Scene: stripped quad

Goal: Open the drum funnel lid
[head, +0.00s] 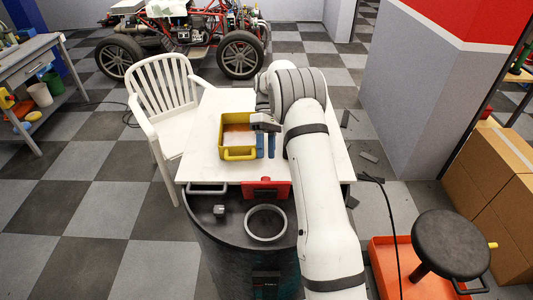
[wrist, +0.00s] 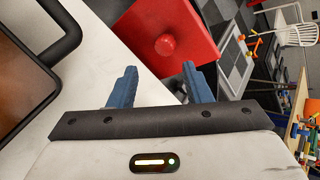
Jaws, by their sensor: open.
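I cannot make out for sure which thing is the drum funnel lid. A dark round disc (head: 450,236) on a thin stem stands by an orange-red tray (head: 388,262) at the right in the head view; whether it is the lid or a stool I cannot tell. My gripper (head: 267,146) is open and empty, blue fingers pointing down beside the yellow bin over the white table, well left of the disc. The fingers also show in the wrist view (wrist: 157,88). The disc cannot be made out in the wrist view.
The white tabletop (head: 204,165) holds the yellow bin (head: 224,153). A red block (head: 265,187) with a knob is near its front edge. A white chair (head: 163,95) stands left, cardboard boxes (head: 500,185) right. Checkered floor is free at left.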

